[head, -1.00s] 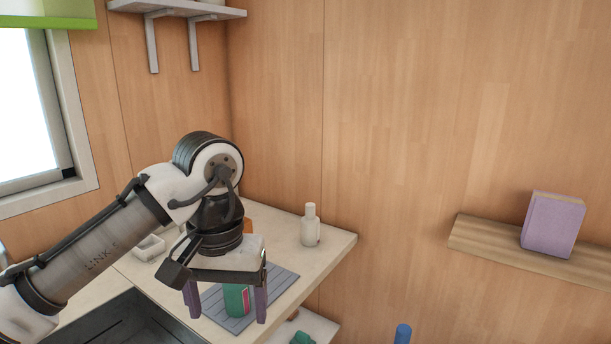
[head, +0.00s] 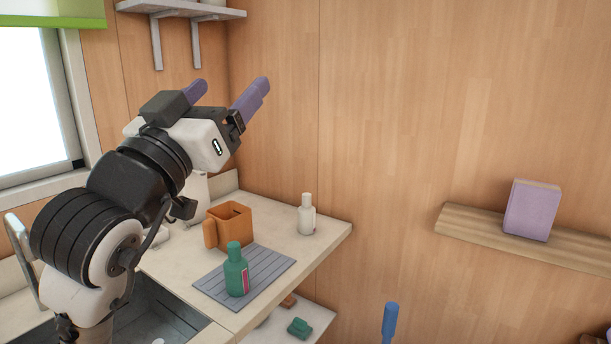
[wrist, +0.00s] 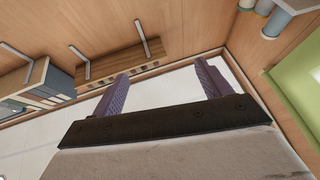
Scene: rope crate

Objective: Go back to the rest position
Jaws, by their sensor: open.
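My gripper (head: 228,92) is raised in the head view, its two purple fingers apart and pointing up and to the right. It is open and empty, well above the counter. In the wrist view my gripper (wrist: 162,82) also shows spread fingers with nothing between them. A green bottle (head: 236,272) with a pink label stands upright on a grey ribbed mat (head: 272,267) on the counter, clear of the gripper.
On the counter (head: 305,255) stand an orange-brown mug-like container (head: 232,217) and a white bottle (head: 306,215). A dark sink lies at the lower left. A purple box (head: 531,210) sits on a wooden wall shelf (head: 475,226). A grey shelf (head: 180,8) hangs above.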

